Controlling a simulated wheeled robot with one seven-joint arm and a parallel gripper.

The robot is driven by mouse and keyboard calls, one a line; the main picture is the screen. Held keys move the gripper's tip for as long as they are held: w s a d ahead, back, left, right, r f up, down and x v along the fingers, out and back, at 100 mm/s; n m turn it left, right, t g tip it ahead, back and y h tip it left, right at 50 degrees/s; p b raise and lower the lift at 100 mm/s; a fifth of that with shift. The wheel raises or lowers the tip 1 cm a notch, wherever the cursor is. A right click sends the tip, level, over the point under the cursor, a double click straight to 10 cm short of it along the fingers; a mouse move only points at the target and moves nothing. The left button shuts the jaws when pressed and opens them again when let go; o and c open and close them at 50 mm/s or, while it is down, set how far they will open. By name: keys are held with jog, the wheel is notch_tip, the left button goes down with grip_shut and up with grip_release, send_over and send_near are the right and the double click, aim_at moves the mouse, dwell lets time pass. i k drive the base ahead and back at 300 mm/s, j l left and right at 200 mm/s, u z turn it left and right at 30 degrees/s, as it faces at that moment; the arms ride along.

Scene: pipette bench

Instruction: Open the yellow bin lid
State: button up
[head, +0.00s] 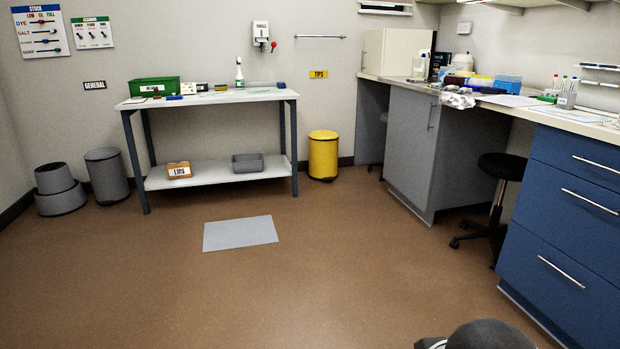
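The yellow bin (323,158) stands on the floor against the back wall, right of the white-topped table. It is a round, upright pedal-style bin. Its yellow lid (323,135) looks shut. A yellow sign reading "TIPS" (318,74) is on the wall above it. A dark rounded part, which may be my arm, shows at the bottom edge right of centre, far from the bin. My gripper cannot be made out in this view.
A table (222,97) with a lower shelf stands left of the bin. A grey cabinet (425,150) and a black stool (500,168) are to the right. A grey mat (240,233) lies on the floor. The brown floor between is clear.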

aim_at(323, 134)
jog(key=i, duration=4.7)
jog(key=i+u, duration=0.2)
jog(key=i, duration=0.3)
jog(key=i+l+u, duration=0.2)
jog(key=i, duration=0.3)
